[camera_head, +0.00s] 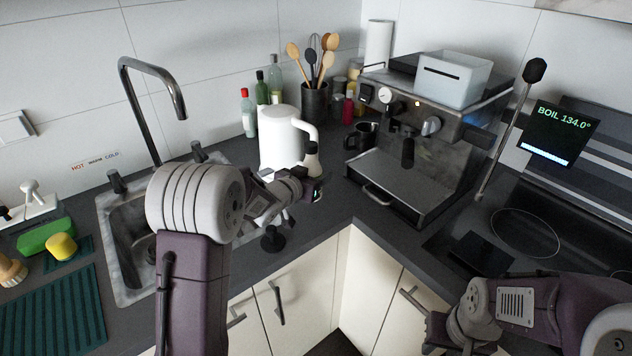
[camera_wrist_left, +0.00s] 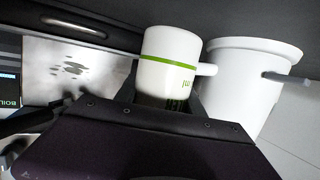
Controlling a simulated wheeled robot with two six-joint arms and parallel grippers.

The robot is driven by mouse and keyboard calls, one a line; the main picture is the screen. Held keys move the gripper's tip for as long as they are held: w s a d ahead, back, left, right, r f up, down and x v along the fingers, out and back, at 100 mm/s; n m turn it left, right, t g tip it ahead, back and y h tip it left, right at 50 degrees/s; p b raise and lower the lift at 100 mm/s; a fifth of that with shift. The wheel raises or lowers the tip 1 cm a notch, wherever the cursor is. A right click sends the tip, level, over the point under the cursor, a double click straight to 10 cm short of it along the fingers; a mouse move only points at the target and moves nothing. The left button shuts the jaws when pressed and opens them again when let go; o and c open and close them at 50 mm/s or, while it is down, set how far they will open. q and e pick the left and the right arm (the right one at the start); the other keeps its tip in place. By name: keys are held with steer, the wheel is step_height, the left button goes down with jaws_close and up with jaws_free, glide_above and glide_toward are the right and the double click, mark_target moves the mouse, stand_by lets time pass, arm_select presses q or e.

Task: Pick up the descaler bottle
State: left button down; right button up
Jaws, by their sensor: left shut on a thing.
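The descaler bottle is a white cylinder with a green band, seen in the left wrist view (camera_wrist_left: 168,68). It sits between the fingers of my left gripper (camera_wrist_left: 163,102), which is shut on it.
The kettle stands close to the left gripper. The espresso machine (camera_head: 420,185) is to the right, with a dark pitcher (camera_head: 361,137) beside it. The sink (camera_head: 128,235) and tall tap (camera_head: 140,100) are left. Bottles and a utensil holder (camera_head: 315,102) stand behind.

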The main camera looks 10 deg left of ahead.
arm_select(q)
steer(key=s+d+r, duration=0.2)
steer(key=d+r, duration=0.1)
steer(key=d, duration=0.2)
steer(key=s+d+r+b, duration=0.1)
steer(key=s+d+r, duration=0.2)
steer(key=d+r, duration=0.1)
steer(key=shift+d, duration=0.85)
